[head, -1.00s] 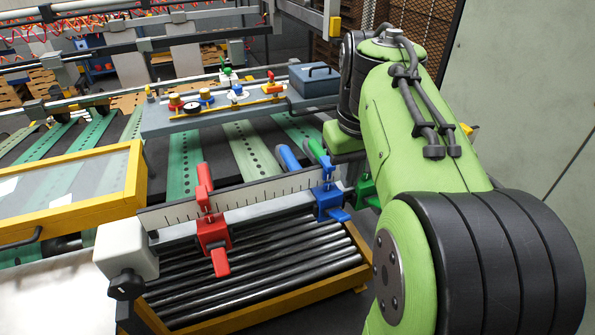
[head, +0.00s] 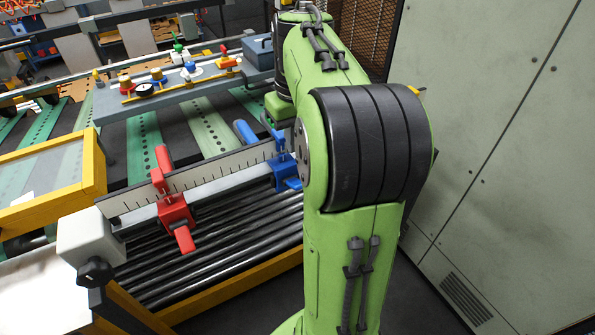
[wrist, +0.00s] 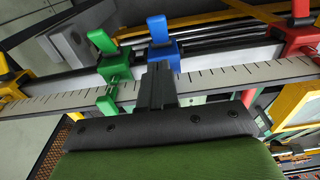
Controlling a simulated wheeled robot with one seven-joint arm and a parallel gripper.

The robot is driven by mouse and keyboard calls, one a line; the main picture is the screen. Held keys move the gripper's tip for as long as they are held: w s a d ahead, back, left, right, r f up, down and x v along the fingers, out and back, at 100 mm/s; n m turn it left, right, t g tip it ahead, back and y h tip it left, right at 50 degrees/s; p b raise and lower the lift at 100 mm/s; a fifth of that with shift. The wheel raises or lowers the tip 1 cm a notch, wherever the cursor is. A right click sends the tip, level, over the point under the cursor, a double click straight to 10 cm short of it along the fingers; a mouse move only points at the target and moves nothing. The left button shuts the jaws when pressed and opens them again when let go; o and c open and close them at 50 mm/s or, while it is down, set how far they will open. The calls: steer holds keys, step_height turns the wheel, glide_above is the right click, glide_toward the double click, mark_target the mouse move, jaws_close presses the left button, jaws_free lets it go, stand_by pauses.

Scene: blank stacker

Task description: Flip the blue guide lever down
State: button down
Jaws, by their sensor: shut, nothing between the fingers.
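The blue guide (head: 287,172) is clamped on the ruled rail (head: 215,172), partly behind my arm in the head view. A thick blue bar (head: 245,132) shows on the rail's far side. In the wrist view, the blue guide (wrist: 160,51) has a blue tab (wrist: 158,29) sticking out, and its near part is hidden behind my fingers. My gripper (wrist: 158,72) is shut and empty, right in front of the blue guide. I cannot tell whether it touches the guide. The head view hides my gripper behind my arm.
A green guide (wrist: 115,67) sits close beside the blue one. A red guide (head: 173,210) is farther along the rail, and a yellow guide (wrist: 10,80) is at the wrist view's left. Rollers (head: 215,245) lie below the rail. A grey cabinet (head: 500,130) stands right.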

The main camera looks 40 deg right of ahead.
glide_above(296, 182)
step_height(296, 182, down, 6)
steer(key=shift+d+f+b, duration=0.1)
steer(key=shift+f+b, duration=0.15)
steer(key=shift+b, duration=0.15)
steer(key=shift+s+f, duration=0.3)
steer(key=shift+f, duration=0.1)
steer(key=shift+w+f+b, duration=0.1)
steer(key=shift+f+b, duration=0.05)
steer(key=shift+b, duration=0.2)
